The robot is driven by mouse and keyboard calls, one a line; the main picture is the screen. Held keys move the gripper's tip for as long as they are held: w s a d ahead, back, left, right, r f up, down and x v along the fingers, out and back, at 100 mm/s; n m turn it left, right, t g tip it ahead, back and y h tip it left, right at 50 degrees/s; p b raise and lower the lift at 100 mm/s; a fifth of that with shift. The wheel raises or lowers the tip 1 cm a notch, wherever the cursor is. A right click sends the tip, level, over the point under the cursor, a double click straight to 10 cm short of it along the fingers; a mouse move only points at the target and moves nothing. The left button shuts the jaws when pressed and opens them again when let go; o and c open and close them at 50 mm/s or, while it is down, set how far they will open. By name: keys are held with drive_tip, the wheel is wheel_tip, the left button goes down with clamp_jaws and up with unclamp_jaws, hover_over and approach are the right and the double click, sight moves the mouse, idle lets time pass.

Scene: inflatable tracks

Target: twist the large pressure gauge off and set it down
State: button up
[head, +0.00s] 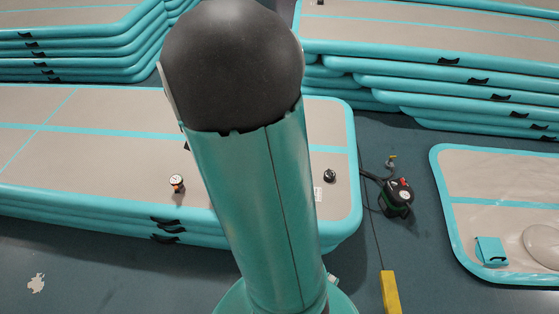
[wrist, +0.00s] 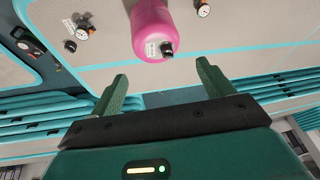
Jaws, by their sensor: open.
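Two round white-faced pressure gauges show in the wrist view. One gauge (wrist: 82,33) is at upper left beside a black cap (wrist: 70,46); the other gauge (wrist: 203,8) is at the top edge, right of a pink cylinder (wrist: 150,25). I cannot tell which is the large one. In the head view one gauge (head: 177,183) stands upright on the inflatable track, left of my arm. My arm hides the other gauge and the pink cylinder there. My gripper (wrist: 162,70) is open and empty, apart from both gauges, its fingers pointing towards the pink cylinder.
The inflatable track (head: 90,165) has teal sides and black handles. A dark pump (head: 398,195) with a hose stands on the floor to its right. A yellow block (head: 390,292) lies nearer. Stacked tracks (head: 440,75) fill the back. A low mat (head: 500,185) lies at right.

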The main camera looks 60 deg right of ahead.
drive_tip(key=d+f+m+g, duration=0.1)
drive_tip(key=d+f+m, duration=0.2)
drive_tip(key=d+f, duration=0.8)
drive_tip(key=s+d+f+m+g+h, duration=0.1)
drive_tip(key=s+d+f+m, duration=0.1)
drive_tip(key=s+d+f, duration=0.45)
drive_tip(key=s+d+f+m+g, duration=0.1)
drive_tip(key=s+d+f, duration=0.3)
drive_tip(key=f, duration=0.6)
drive_tip(key=s+d+f+m+g+h, duration=0.1)
drive_tip(key=s+d+f+m, duration=0.1)
drive_tip(key=s+d+f, duration=0.5)
drive_tip(key=d+f, duration=0.1)
drive_tip(key=f, duration=0.3)
drive_tip(key=w+d+f, duration=0.1)
drive_tip(key=f, duration=0.9)
drive_tip(key=shift+w+d+f, duration=0.2)
drive_tip(key=shift+d, duration=0.2)
drive_tip(key=c, duration=1.1)
drive_tip(key=n+t, duration=0.1)
drive_tip(key=n, duration=0.2)
drive_tip(key=shift+s+t+y, duration=0.2)
drive_tip(key=shift+t+y, duration=0.1)
drive_tip(key=shift+t, duration=0.1)
drive_tip(key=shift+w+n+t, duration=0.15)
drive_tip(key=shift+n+t, duration=0.15)
drive_tip(key=shift+n, duration=0.7)
